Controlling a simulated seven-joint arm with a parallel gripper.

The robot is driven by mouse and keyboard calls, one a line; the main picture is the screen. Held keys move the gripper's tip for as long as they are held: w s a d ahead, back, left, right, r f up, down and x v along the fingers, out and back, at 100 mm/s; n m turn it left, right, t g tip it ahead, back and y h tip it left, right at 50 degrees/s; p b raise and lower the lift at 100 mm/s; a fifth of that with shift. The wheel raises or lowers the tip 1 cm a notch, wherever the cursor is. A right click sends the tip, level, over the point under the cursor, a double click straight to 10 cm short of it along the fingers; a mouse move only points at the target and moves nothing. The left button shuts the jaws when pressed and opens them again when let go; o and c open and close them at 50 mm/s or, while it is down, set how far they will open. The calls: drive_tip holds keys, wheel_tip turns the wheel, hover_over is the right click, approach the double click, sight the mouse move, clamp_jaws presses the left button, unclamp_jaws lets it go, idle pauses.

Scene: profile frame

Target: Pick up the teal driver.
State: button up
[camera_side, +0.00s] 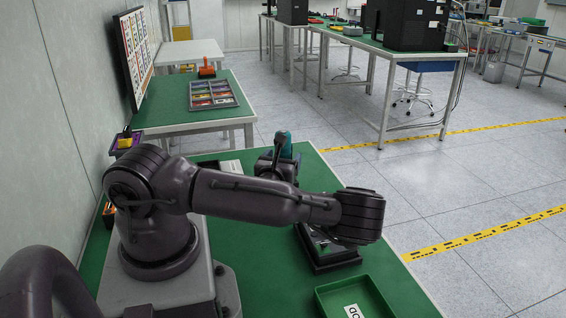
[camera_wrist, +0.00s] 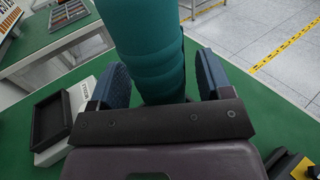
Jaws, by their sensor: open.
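The teal driver (camera_wrist: 150,45) stands upright in the wrist view, with its ribbed teal body running up out of the picture. In the side view its teal top (camera_side: 286,146) shows just behind my arm's dark wrist parts, and its lower part is hidden. My gripper (camera_wrist: 158,82) is open. Its two blue-padded fingers are on either side of the driver, with a visible gap on each side. In the side view my fingers are hidden or too small to make out.
A green tray (camera_side: 326,300) and a black frame-like fixture (camera_side: 334,264) are on the green bench's right part. A white device with a dark tray (camera_wrist: 48,122) is left of my gripper in the wrist view. An orange-handled tool (camera_side: 206,70) lies on another bench behind.

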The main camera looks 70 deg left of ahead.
drive_tip(key=shift+x, duration=0.95)
drive_tip(key=shift+c, duration=0.2)
